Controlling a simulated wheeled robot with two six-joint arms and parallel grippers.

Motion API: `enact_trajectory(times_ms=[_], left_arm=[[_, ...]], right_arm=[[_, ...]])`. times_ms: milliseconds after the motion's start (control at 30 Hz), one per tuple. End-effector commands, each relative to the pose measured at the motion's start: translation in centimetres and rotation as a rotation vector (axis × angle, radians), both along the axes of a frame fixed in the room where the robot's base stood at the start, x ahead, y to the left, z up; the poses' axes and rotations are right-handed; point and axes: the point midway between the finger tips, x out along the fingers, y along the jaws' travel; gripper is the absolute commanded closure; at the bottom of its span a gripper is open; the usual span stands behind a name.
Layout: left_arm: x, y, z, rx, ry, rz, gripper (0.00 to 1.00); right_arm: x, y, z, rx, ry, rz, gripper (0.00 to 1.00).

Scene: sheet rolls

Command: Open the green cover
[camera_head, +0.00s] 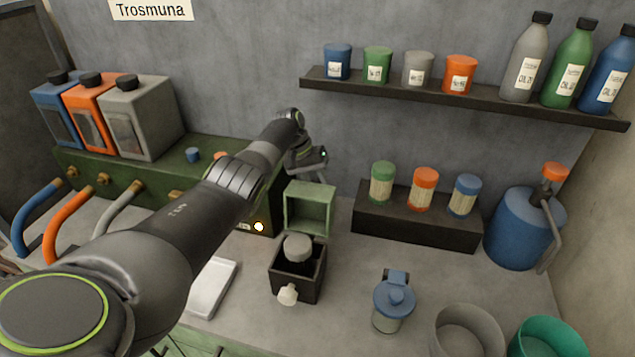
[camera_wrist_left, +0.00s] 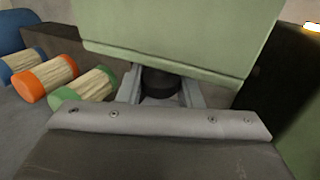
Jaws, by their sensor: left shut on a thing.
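The green cover (camera_head: 308,208) stands swung up at the back of a small black box (camera_head: 298,272), its hollow inside facing me. Inside the open box is a grey round part, and a cream knob (camera_head: 288,294) sits on its front. My left gripper (camera_head: 318,174) is behind the cover's upper edge. In the left wrist view the green cover (camera_wrist_left: 180,35) fills the top, and the left gripper (camera_wrist_left: 160,90) is shut on a dark knob (camera_wrist_left: 158,82) against the cover. My right gripper is not in view.
A blue-lidded jar (camera_head: 394,302) and a grey bin (camera_head: 468,335) stand to the right. A dark block (camera_head: 418,226) with green, orange and blue rolls is behind them. A white tray (camera_head: 211,288) lies left of the box. A green machine (camera_head: 110,170) is at the left.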

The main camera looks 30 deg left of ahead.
Motion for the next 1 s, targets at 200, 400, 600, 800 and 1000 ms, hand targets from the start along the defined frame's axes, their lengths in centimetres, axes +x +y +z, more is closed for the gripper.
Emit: enact_trajectory(times_ms=[200, 400, 600, 800, 1000], left_arm=[[-0.21, -0.05, -0.47, 0.0, 0.004, -0.001, 1.0], [-0.23, -0.05, -0.5, 0.0, 0.004, -0.001, 1.0], [-0.25, -0.06, -0.51, 0.0, 0.005, 0.0, 1.0], [-0.23, -0.04, -0.43, 0.0, 0.004, -0.001, 0.5], [-0.17, -0.01, -0.29, -0.001, 0.003, 0.0, 0.47]], right_arm=[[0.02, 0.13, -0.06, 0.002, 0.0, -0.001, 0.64], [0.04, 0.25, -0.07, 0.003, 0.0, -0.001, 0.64], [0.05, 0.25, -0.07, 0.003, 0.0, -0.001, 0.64], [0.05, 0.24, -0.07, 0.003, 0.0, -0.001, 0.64], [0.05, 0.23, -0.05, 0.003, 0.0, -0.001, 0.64]])
